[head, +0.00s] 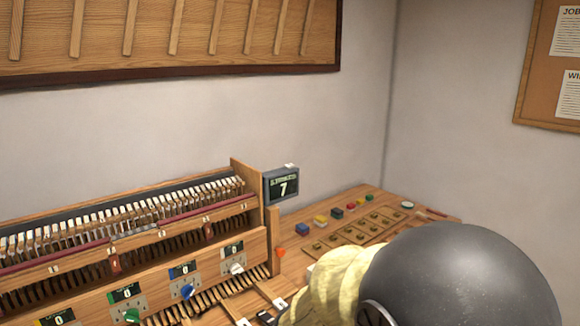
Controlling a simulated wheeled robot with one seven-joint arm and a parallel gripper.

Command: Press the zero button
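A small dark display (283,186) stands at the right end of the wooden piano-key machine and reads 7, with a line of small text above the number. A small pale piece (290,166) sits on its top edge; it may be a button, but no label on it can be read. No button marked zero can be made out for certain. My gripper's fingers cannot be seen; a large dark grey dome and a yellowish sleeve fill the lower right and hide what is behind them.
The wooden machine (262,240) holds rows of keys and hammers. Its front has green, blue and white knobs (236,268) below small displays reading 0. A bench (375,200) at right bears small coloured blocks and a tray. A wall stands behind.

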